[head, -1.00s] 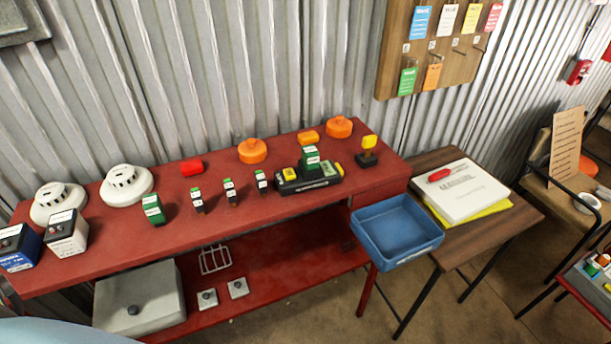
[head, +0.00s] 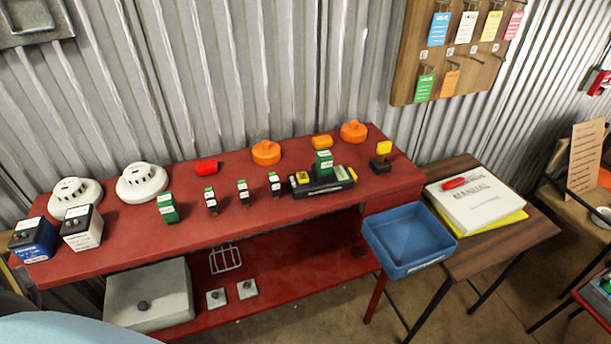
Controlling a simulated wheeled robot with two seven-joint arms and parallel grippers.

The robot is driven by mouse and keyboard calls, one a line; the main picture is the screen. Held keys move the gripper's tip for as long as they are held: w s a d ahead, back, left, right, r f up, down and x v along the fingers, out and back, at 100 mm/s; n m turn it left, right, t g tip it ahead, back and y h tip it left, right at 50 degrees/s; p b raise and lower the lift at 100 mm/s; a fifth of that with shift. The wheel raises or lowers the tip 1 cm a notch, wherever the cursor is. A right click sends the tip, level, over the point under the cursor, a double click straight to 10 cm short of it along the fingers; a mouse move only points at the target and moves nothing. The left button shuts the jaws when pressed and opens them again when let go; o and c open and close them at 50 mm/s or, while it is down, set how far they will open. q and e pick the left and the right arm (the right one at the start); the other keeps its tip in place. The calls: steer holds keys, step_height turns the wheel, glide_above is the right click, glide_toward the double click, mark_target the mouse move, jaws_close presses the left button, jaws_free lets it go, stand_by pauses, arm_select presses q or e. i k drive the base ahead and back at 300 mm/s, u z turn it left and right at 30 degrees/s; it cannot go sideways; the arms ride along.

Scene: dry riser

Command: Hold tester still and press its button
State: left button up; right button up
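I cannot tell for certain which thing is the tester. A black device (head: 333,185) with yellow ends lies on the red bench, with a green block (head: 323,162) upright on it. Right of it stands a small black piece with a yellow top (head: 384,148). At the bench's left end stand a blue box (head: 35,243) and a white box (head: 82,231), both with dark tops. Another green block (head: 167,207) and several small dark pieces with green tops (head: 243,191) stand mid-bench. Neither of my grippers is in view.
The red bench (head: 120,258) has clear room along its front edge. White detectors (head: 142,184), orange round pieces (head: 266,152) and a red piece (head: 206,167) stand at its back. A blue tray (head: 408,238) and a manual (head: 475,203) are at the right.

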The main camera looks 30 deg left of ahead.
mark_target(303, 178)
steer(key=z, duration=0.05)
steer(key=k, duration=1.05)
steer(key=u, duration=0.85)
steer(key=i, duration=0.65)
steer(key=z, duration=0.35)
